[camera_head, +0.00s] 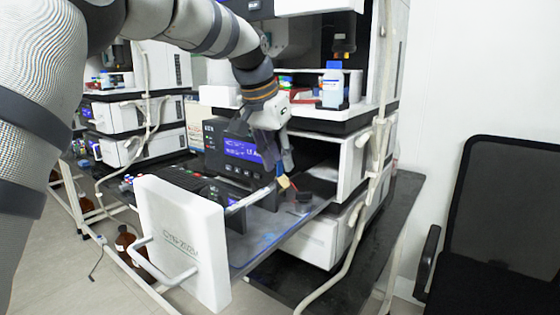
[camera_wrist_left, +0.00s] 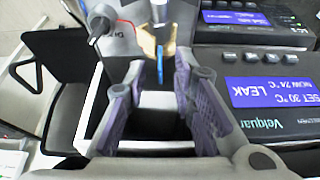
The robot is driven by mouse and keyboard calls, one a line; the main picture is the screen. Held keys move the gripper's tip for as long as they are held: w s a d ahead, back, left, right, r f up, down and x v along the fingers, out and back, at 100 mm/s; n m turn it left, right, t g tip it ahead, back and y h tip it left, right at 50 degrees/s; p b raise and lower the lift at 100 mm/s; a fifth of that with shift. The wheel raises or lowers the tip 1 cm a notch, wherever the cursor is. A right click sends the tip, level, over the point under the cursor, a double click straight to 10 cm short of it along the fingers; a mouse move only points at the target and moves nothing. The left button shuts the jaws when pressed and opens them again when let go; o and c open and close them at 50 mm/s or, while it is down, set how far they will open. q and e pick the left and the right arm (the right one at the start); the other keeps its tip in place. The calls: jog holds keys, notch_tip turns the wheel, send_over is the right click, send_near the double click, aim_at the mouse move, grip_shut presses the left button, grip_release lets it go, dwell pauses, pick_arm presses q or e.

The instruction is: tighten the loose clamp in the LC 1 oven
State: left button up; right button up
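The oven is a pulled-out drawer with a white front panel (camera_head: 180,240) and a handle. A small yellow-gold clamp-like piece (camera_head: 283,183) shows just below my left fingertips; it also shows in the left wrist view (camera_wrist_left: 152,42), with a blue strip (camera_wrist_left: 160,66) hanging below it. My left gripper (camera_head: 283,158) reaches down over the drawer from above. In the left wrist view its two purple-padded fingers (camera_wrist_left: 158,80) are apart, with the gold piece around or just beyond the tips. Contact cannot be told. My right gripper is not in view.
A white instrument stack (camera_head: 345,165) stands behind, with a blue-capped bottle (camera_head: 333,85). A black chair (camera_head: 500,220) is at right.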

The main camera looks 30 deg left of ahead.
pick_arm(q)
jog(key=shift+w+f, duration=0.2)
jog(key=shift+f, duration=0.25)
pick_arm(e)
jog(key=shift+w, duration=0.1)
pick_arm(q)
grip_shut()
